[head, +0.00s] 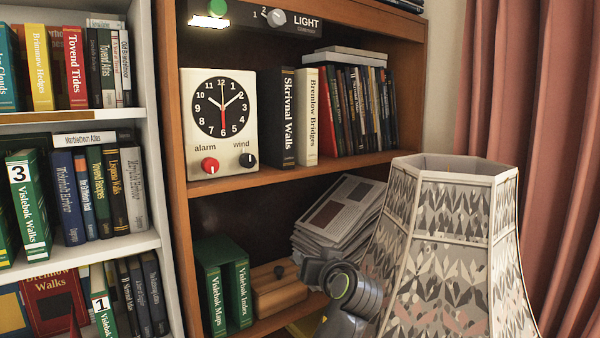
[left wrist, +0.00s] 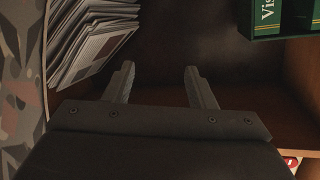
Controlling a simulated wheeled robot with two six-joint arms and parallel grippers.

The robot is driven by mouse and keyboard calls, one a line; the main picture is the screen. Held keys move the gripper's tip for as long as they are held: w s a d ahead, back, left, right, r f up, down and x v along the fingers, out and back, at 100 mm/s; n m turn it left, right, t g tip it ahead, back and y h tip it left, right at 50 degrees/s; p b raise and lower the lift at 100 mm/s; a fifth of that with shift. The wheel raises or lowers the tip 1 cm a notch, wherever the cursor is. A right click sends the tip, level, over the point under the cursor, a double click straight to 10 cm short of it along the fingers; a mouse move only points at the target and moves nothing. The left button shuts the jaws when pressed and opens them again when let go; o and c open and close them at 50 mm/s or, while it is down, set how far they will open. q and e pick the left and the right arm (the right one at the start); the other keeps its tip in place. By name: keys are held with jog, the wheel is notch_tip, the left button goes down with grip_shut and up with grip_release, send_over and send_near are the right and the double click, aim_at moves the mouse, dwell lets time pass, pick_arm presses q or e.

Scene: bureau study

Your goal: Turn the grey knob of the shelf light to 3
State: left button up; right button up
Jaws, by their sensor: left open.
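The grey knob (head: 276,18) sits on the black LIGHT panel (head: 308,25) at the top of the wooden shelf in the head view. The figures 1 and 2 show to its left; its mark seems to point up-left, near 2. No 3 is visible, as the frame's top edge cuts the panel. My left gripper (left wrist: 158,75) is open and empty in the left wrist view, in front of the lower compartment and well below the knob. One of my arm links shows low in the head view. My right gripper is not in view.
A clock (head: 221,120) with red and black knobs stands below the panel. A green button (head: 217,8) is left of it. A lampshade (head: 450,250) stands close on the right. Magazines (head: 338,215) and green books (head: 222,280) fill the lower shelf.

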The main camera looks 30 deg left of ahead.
aim_at(280, 18)
pick_arm(q)
jog(key=d+r+n+y, duration=0.2)
jog(key=r+n+y, duration=0.1)
jog(key=r, duration=1)
jog(key=d+r+n+y, duration=0.2)
jog(key=d+r, duration=0.1)
jog(key=r, duration=1)
jog(key=s+d+r+n+g+y, duration=0.2)
jog(key=s+r+n, duration=0.15)
jog(key=r, duration=0.55)
jog(key=s+d+r+n+g+y, duration=0.15)
jog(key=s+r, duration=0.25)
jog(key=r, duration=0.5)
jog(key=shift+y, duration=0.35)
jog(key=p+x, duration=0.9)
jog(key=x, duration=0.6)
jog(key=shift+w+a, duration=0.15)
jog(key=shift+w, duration=0.05)
jog(key=shift+w+a+p, duration=0.1)
jog(key=shift+a+p, duration=0.3)
jog(key=shift+a, duration=0.05)
